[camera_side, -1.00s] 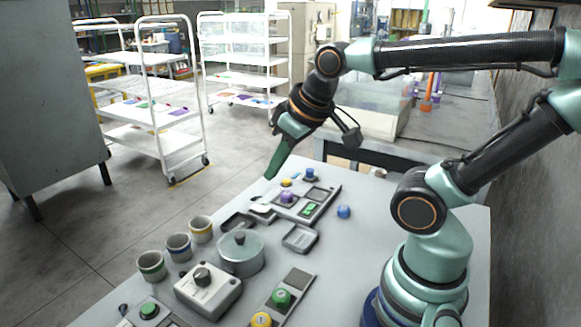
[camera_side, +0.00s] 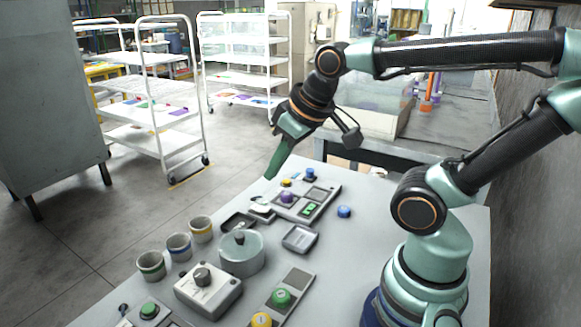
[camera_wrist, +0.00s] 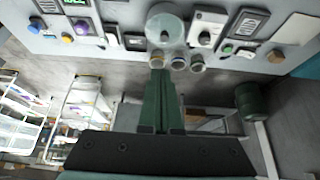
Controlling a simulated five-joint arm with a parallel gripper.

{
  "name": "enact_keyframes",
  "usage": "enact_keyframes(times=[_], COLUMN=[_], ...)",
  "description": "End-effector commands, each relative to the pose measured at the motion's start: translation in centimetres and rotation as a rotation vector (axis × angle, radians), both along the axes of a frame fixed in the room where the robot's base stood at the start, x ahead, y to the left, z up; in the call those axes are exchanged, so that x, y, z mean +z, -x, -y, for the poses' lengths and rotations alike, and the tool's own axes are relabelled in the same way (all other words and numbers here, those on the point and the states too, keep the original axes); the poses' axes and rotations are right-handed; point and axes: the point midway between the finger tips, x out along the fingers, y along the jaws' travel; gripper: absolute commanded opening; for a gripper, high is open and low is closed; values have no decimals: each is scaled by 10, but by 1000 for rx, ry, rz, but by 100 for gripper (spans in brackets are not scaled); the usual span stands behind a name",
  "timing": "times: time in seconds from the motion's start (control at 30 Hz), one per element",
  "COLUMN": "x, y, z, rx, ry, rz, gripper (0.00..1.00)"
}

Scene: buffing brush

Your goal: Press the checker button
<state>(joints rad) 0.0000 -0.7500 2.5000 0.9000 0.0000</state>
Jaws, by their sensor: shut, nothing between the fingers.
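My gripper (camera_side: 270,176) is shut and empty, pointing down in the air at the far side of the table. Its closed green fingers also show in the wrist view (camera_wrist: 157,72). A green button (camera_side: 149,310) sits on a grey panel at the near left of the table, well away from my gripper. It also shows in the wrist view (camera_wrist: 228,48), beside a dark display. I cannot read any label that marks it as the checker button. A purple button (camera_side: 287,196) sits on another panel with a green display (camera_side: 309,209), closer to my gripper.
A lidded grey pot (camera_side: 241,252), a box with a dark knob (camera_side: 203,277) and several cups (camera_side: 179,246) stand between my gripper and the green button. A strip with green (camera_side: 281,298) and yellow knobs lies near. A blue ball (camera_side: 344,211) lies right of the far panel.

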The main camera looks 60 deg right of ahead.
Motion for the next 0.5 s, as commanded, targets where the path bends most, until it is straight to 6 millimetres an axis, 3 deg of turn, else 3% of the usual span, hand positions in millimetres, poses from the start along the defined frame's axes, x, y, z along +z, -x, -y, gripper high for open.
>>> enact_keyframes(times=[0.27, 0.5], x=[2, 18], y=[-3, -28], z=[2, 22], rx=[-15, -168], ry=[-4, -50], rz=[-4, -57], gripper=[0, 0])
